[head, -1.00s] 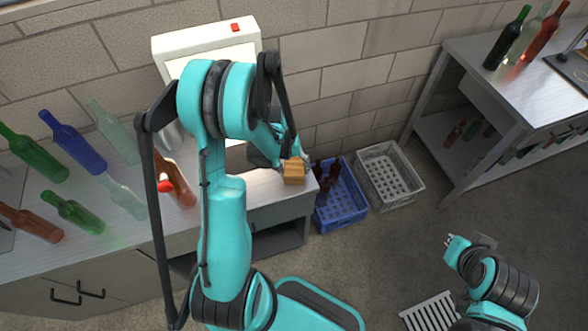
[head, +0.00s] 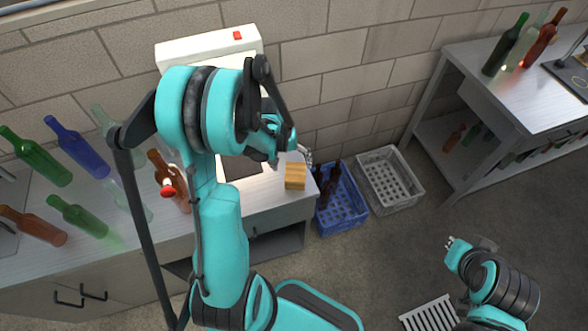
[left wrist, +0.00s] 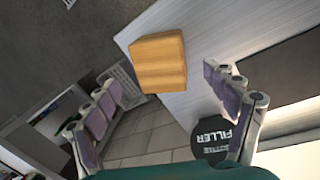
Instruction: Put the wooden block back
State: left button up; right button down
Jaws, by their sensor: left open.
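The wooden block (head: 295,176) is light brown and sits at the right end of the left counter (head: 262,192), close to its edge. It also shows in the left wrist view (left wrist: 160,62), at the counter's edge beyond my fingers. My left gripper (head: 304,156) is open and empty, just behind the block in the head view. In the left wrist view its fingers are spread wide, with the block ahead of the gap and no finger visibly touching it. My right gripper (head: 453,243) is low at the right, over the floor, away from the block; its jaws are too small to read.
Several glass bottles (head: 75,150) stand on the counter's left part. A white lightbox-like panel (head: 208,46) stands at the wall. A blue crate (head: 342,208) with dark bottles and a grey crate (head: 390,180) are on the floor. A second table (head: 515,95) is at right.

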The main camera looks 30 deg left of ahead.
aim_at(288, 172)
pick_arm(q)
jog(key=s+d+r+m+t+y+p, duration=0.1)
jog(key=s+d+r, duration=0.15)
jog(key=r, duration=0.45)
jog(key=s+d+r+m+t, duration=0.1)
jog(key=d+r, duration=0.2)
jog(key=r, duration=0.4)
jog(key=s+d+r+m+t+y, duration=0.1)
jog(key=s+d+r+m+t, duration=0.2)
jog(key=s+d+r+t, duration=0.1)
jog(key=s+d+r, duration=0.1)
jog(key=s+d, duration=0.1)
jog(key=shift+s+d+r+m, duration=0.15)
jog(key=shift+s+r+m, duration=0.15)
jog(key=shift+s, duration=0.05)
jog(key=shift+f, duration=0.1)
notch_tip(288, 172, down, 6)
jog(key=b, duration=0.6)
jog(key=shift+f, duration=0.1)
